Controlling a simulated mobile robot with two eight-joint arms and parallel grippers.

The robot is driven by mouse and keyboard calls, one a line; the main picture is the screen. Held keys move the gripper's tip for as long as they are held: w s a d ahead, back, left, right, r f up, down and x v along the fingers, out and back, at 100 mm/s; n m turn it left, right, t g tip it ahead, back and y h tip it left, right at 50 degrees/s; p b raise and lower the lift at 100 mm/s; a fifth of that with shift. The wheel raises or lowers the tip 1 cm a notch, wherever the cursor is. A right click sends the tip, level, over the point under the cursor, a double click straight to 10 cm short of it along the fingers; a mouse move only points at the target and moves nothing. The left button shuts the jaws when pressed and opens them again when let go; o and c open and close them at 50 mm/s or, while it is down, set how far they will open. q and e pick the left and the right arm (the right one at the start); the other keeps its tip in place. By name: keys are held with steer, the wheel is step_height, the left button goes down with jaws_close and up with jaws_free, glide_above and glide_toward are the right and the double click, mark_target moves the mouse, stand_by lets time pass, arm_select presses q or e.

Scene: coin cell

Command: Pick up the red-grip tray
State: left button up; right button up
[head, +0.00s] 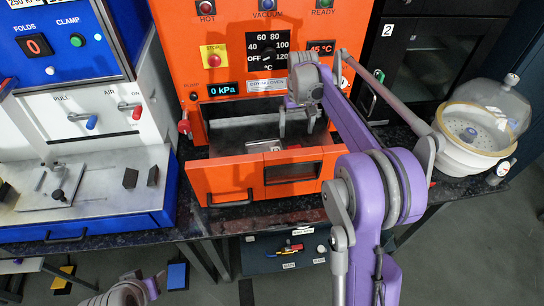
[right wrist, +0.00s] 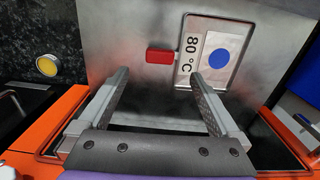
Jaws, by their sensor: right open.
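The red-grip tray shows in the right wrist view as a metal plate marked "80 °C" with a blue disc (right wrist: 217,55) and a red grip (right wrist: 160,57) on its left edge. It lies on the metal floor of the orange drying oven's opened front. In the head view the tray (head: 293,147) is small and partly hidden. My right gripper (right wrist: 158,77) is open and empty, with the red grip just beyond and between its fingertips, apparently untouched. In the head view the right gripper (head: 297,122) is over the oven opening. My left gripper is not in view; only part of that arm shows at the bottom left.
The orange oven (head: 225,125) has its front panel (head: 230,187) out towards me, with walls close around the gripper. A blue and white press (head: 90,190) stands at left. A white desiccator with a clear dome (head: 475,130) stands at right.

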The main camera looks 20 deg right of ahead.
mark_target(295, 147)
step_height(295, 147, down, 8)
steer(key=shift+f, duration=0.1)
stand_by(0.4)
jaws_close()
stand_by(0.4)
